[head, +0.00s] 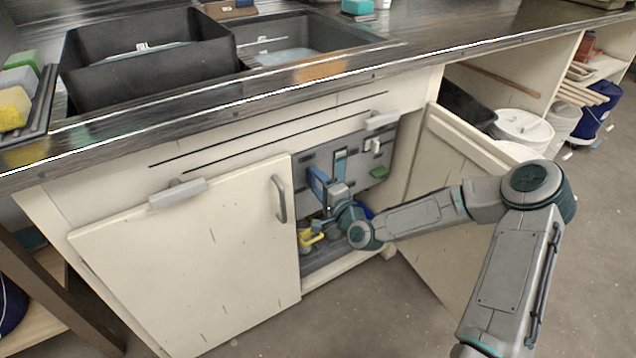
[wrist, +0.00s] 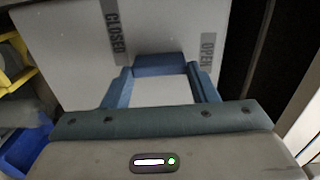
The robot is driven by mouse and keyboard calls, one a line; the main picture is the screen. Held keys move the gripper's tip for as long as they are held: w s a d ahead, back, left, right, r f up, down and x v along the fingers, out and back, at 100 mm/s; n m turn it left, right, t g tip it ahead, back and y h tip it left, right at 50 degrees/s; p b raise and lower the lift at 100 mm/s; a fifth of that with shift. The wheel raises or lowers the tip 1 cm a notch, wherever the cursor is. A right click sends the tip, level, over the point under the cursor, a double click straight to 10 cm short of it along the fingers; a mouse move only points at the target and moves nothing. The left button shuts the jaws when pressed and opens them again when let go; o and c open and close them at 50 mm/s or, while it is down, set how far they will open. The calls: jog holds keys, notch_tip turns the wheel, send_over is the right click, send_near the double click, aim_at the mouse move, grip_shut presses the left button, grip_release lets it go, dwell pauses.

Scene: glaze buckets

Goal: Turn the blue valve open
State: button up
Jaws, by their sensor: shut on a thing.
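The blue valve (head: 317,182) is on the grey back panel inside the open cabinet under the counter. In the wrist view the blue valve handle (wrist: 160,65) lies straight ahead, between the dark CLOSED label (wrist: 113,30) on the left and the OPEN label (wrist: 208,50) on the right. My gripper (head: 334,190) reaches into the cabinet and is shut on the handle, with one finger on each side of it. The gripper hides part of the valve in the head view. The valve's exact angle is hard to tell.
The left cabinet door (head: 205,265) is closed, and the right door (head: 445,215) stands open beside my arm. Yellow items (head: 309,239) sit low in the cabinet. A black tub (head: 150,65) sits in the sink above.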

jog(key=shift+s, duration=0.1)
dwell(0.5)
jog(key=o, duration=1)
jog(key=shift+s+d, duration=0.25)
jog(key=shift+s, duration=0.05)
jog(key=p+v, duration=0.2)
jog(key=v, duration=1.1)
jog(key=shift+p, duration=0.3)
